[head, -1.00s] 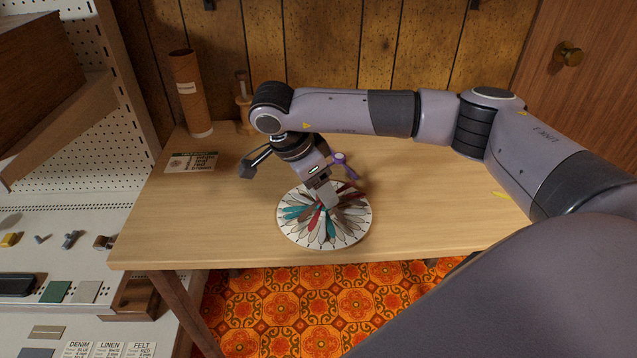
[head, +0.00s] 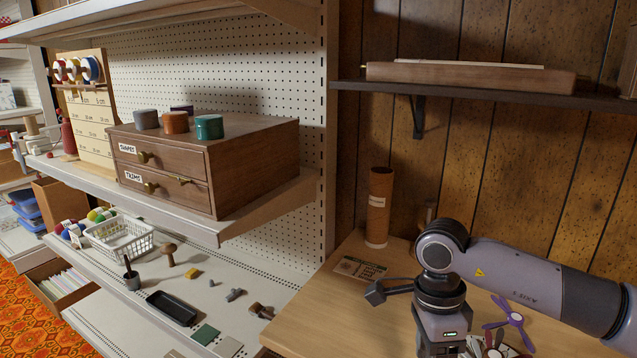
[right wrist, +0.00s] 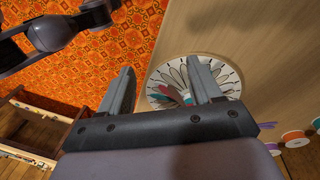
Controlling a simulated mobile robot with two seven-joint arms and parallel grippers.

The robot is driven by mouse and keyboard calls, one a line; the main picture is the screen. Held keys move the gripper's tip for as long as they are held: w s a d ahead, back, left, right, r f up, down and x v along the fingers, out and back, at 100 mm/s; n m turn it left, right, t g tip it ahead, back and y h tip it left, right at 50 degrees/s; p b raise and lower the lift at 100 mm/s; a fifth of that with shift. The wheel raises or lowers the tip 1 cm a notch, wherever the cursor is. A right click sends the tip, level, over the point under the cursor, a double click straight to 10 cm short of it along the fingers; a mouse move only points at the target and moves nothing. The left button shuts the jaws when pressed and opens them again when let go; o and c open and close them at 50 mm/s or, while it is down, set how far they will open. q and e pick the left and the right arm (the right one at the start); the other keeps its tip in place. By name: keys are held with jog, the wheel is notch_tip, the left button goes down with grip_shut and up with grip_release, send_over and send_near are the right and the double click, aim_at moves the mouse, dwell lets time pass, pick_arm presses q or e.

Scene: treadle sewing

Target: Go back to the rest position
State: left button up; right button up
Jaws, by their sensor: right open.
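My right gripper (right wrist: 160,66) is open and empty in the right wrist view, with its two grey fingers well apart. Beyond the fingers lies a round white disc (right wrist: 170,76) with a dark petal pattern and several coloured pieces on it. The right finger covers part of the disc. In the head view my right arm reaches in from the right over the wooden table (head: 318,312). Its wrist points down and its fingertips are cut off at the bottom edge. My left gripper is not in view.
A cardboard tube (head: 379,210) stands at the table's back left, near a printed card (head: 360,268). A purple star-shaped piece (head: 512,319) is right of my wrist. Shelving with a drawer box (head: 245,160) and small tools stands left. A wall shelf (head: 480,92) hangs above.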

jog(key=s+a+m+g+y+p, duration=0.1)
jog(key=s+a+g+y, duration=0.1)
jog(key=s+a+y, duration=0.5)
jog(key=s+a+m+g+y+p, duration=0.1)
jog(key=s+a+g+y, duration=0.15)
jog(key=a, duration=0.75)
jog(key=w+a+r+m+t+y+p, duration=0.2)
jog(key=a+r+m+t+y, duration=0.2)
jog(key=r+m+t+y, duration=0.7)
jog(key=w+d+f+m+t+h+p, duration=0.15)
jog(key=d+f+m+t+h, duration=0.4)
jog(key=m, duration=0.75)
jog(key=w+d+f+m+t+h+p, duration=0.1)
jog(key=w+d+f+m+t+h, duration=0.35)
jog(key=m, duration=0.95)
jog(key=s+d+f+m+g+h+p, duration=0.2)
jog(key=s+d+f+m+g+h, duration=0.2)
jog(key=s+d+f+m+h, duration=0.4)
jog(key=s+d+f+m, duration=0.3)
jog(key=s+d+f, duration=0.1)
jog(key=s+f, duration=0.2)
jog(key=shift+s+d+f, duration=0.15)
jog(key=shift+d+f, duration=0.2)
jog(key=shift+f, duration=0.2)
